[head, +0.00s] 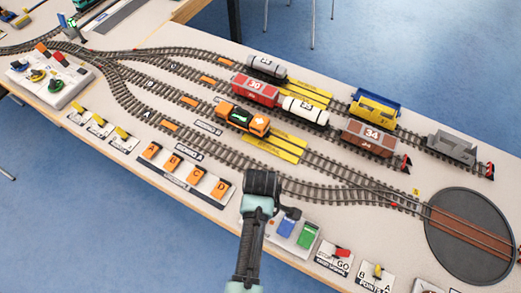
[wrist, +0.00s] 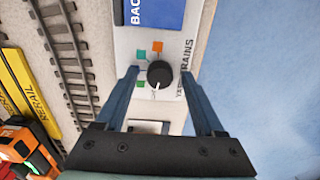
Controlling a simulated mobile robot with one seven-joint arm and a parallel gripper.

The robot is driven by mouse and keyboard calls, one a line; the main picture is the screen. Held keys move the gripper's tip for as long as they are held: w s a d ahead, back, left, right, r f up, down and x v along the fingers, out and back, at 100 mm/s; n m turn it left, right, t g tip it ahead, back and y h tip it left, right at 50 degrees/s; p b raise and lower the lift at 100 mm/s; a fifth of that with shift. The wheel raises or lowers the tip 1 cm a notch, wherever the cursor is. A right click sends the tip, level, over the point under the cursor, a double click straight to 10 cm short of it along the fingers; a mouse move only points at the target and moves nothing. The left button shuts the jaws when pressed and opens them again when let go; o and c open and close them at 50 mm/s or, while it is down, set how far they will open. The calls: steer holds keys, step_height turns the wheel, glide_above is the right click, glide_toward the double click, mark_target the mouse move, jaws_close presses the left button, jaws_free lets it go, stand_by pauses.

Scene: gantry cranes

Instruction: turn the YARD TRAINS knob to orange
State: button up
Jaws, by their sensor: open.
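The YARD TRAINS knob (wrist: 160,75) is round and black, on a pale panel (wrist: 122,45) in the wrist view. Its white pointer aims down in the picture, away from the orange patch (wrist: 157,47) above the knob. A teal patch (wrist: 142,55) is at its upper left and a green patch (wrist: 140,85) at its lower left. My gripper (wrist: 160,73) is open, with one finger on each side of the knob; I cannot tell whether either touches. In the head view, my gripper (head: 262,187) hides the knob above the table's front edge.
A blue button (head: 287,226) and a green button (head: 307,236) sit just right of my gripper. Tracks with wagons, such as the orange locomotive (head: 243,119), lie behind. Orange tiles (head: 196,175) are to the left, and a turntable (head: 470,262) is far right.

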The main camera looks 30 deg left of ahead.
jaws_close()
